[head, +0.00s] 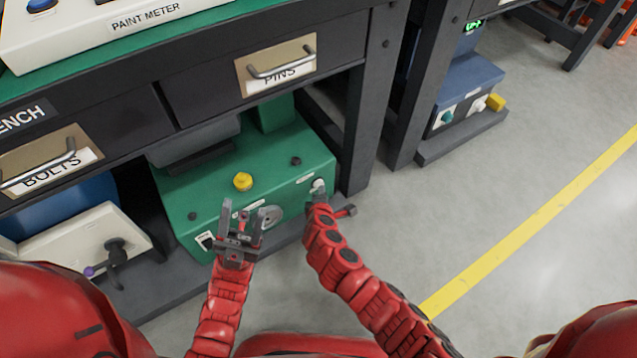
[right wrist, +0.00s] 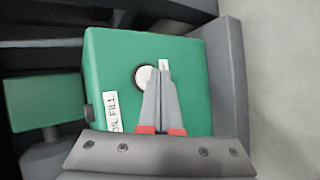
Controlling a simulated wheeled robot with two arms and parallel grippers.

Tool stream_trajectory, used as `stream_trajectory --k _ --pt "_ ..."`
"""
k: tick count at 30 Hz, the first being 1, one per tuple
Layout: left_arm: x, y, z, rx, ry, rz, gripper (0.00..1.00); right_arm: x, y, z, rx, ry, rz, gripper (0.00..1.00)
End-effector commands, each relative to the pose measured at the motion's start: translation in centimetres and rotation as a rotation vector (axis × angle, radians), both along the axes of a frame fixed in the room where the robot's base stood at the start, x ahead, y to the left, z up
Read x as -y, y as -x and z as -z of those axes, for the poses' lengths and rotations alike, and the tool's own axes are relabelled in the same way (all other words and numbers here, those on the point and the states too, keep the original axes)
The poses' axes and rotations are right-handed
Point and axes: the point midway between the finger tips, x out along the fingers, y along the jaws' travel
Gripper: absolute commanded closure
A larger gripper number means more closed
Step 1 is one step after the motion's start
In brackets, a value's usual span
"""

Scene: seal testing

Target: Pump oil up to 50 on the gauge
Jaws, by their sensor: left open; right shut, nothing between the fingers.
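The green machine (head: 225,180) sits low under the bench, with a yellow knob (head: 243,181) on top. A round gauge-like dial (head: 271,216) is on its front; its reading is too small to tell. A white round button (head: 318,186) is at the front's right end; it also shows in the right wrist view (right wrist: 147,77). My right gripper (head: 318,200) is shut and empty, its fingertips (right wrist: 163,72) at the button and partly covering it; I cannot tell whether they touch. My left gripper (head: 242,212) is open and empty before the machine's front, left of the dial.
Bench drawers marked PINS (head: 278,65) and BOLTS (head: 48,165) overhang the machine. A white unit with a black handle (head: 115,249) stands to the left. A dark bench leg (head: 368,120) is close on the right. A blue machine (head: 465,90) stands beyond; the floor at right is clear.

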Motion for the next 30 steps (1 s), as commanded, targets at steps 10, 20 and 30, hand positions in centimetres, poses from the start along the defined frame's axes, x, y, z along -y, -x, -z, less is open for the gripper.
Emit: stream_trajectory --k 10,20,30 --pt "0.0 0.0 -0.3 0.000 0.000 0.000 0.50 0.5 0.6 0.0 0.000 0.000 0.001 1.00" --pt "0.0 0.0 -0.6 0.000 0.000 0.000 0.50 1.2 1.5 -0.1 0.001 0.000 0.001 1.00" --pt "0.0 0.0 -1.1 0.000 0.000 0.000 0.50 3.1 4.3 -0.1 0.000 -0.001 -0.001 1.00"
